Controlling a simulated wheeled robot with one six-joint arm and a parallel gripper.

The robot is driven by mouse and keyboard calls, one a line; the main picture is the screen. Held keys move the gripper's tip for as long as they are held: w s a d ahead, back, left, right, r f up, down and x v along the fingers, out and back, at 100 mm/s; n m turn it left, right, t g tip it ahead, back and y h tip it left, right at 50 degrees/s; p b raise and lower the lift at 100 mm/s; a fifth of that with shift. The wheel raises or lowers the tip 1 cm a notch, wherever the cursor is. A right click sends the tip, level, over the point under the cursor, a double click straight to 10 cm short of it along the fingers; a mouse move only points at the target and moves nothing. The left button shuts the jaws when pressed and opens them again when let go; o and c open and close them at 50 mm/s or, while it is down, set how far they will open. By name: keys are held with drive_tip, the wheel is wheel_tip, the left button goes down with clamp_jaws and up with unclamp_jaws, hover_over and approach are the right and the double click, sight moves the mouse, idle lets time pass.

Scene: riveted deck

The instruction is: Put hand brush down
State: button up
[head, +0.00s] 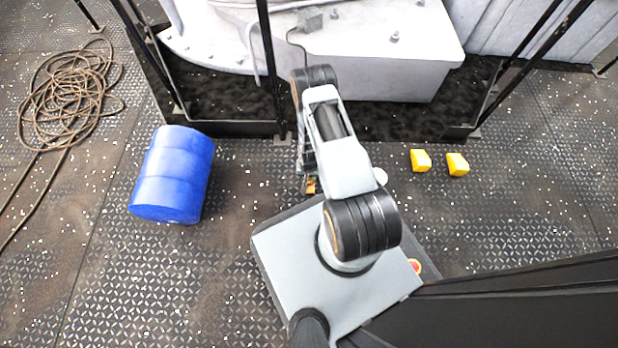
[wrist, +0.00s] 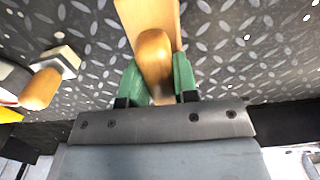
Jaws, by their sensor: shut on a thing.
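The hand brush (wrist: 154,50) has a rounded wooden handle and a flat, pale wooden part reaching beyond the top edge of the wrist view. My gripper (wrist: 157,82) is shut on its handle, with one green finger on each side. Its bristles are not visible. I cannot tell whether the brush touches the deck.
A blue barrel (head: 172,175) lies to the left, with coiled rope (head: 70,95) beyond. A wooden-handled object (wrist: 41,90) and small pale block (wrist: 62,57) show in the wrist view. Black posts and white machinery (head: 400,70) stand ahead.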

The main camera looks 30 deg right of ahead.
drive_tip(key=shift+f, duration=0.4)
drive_tip(key=o, duration=0.9)
drive_tip(key=shift+r, duration=0.1)
